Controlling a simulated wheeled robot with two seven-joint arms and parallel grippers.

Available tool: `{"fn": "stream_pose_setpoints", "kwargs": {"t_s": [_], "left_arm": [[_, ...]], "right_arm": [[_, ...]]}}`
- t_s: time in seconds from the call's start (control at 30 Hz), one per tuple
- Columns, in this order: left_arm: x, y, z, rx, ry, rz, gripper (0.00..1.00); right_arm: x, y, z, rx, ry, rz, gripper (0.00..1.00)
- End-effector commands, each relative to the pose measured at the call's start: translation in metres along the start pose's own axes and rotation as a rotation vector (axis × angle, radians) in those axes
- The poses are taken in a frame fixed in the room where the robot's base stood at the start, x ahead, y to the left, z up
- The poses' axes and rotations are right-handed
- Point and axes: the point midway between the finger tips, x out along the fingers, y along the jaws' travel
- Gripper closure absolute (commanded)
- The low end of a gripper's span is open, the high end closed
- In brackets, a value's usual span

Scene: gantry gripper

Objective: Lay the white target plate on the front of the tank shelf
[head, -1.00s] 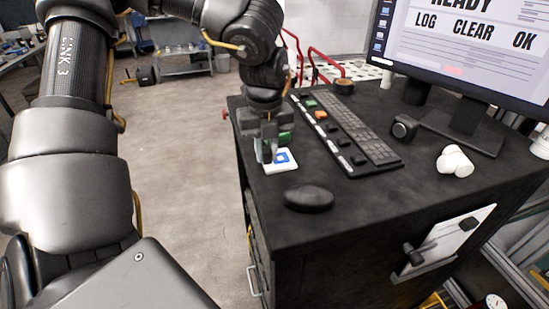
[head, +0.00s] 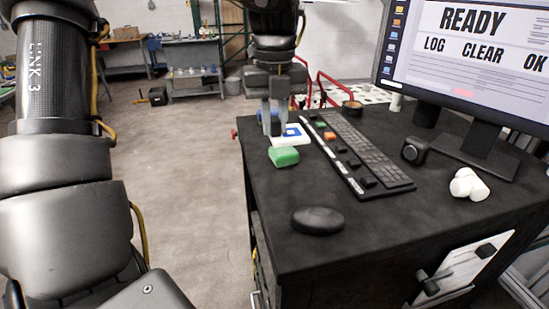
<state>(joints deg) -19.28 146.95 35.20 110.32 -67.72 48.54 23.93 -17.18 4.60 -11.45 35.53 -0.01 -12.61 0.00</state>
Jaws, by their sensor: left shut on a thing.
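The white target plate (head: 303,140), with a blue square mark on its face, is at the left edge of the desk in the head view. My left gripper (head: 274,131) points down and is shut on the plate at its left side. The plate seems to be a little above the desk top, though the gap is hard to judge. My right gripper is not in view. I cannot make out the tank shelf in this view.
A green block (head: 284,157) lies on the black desk (head: 375,215) just in front of the plate. A keyboard (head: 365,152) is to the right, and a black mouse (head: 318,220) is nearer. A monitor (head: 470,50) and a white fitting (head: 467,184) are farther right.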

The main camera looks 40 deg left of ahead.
Motion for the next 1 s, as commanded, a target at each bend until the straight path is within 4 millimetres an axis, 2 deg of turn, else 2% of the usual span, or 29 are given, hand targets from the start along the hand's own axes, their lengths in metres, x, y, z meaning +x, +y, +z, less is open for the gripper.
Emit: {"fn": "stream_pose_setpoints", "kwargs": {"t_s": [0.03,0.2,0.3,0.4,0.7,1.0], "left_arm": [[-0.026,-0.002,0.000,-0.002,0.003,-0.006,1.00],[-0.092,-0.002,0.000,0.002,0.006,-0.004,1.00],[-0.114,0.000,0.000,0.002,0.004,0.001,1.00],[-0.130,0.000,0.000,0.002,0.003,0.002,1.00],[-0.156,0.000,0.000,0.002,0.003,0.002,1.00],[-0.159,-0.001,0.000,0.001,0.002,0.002,1.00]], "right_arm": [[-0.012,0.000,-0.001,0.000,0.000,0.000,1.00],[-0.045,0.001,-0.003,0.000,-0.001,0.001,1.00],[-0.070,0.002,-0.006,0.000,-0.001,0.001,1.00],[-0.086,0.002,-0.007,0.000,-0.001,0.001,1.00],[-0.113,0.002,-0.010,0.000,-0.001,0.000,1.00],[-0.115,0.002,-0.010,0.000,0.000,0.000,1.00]]}}
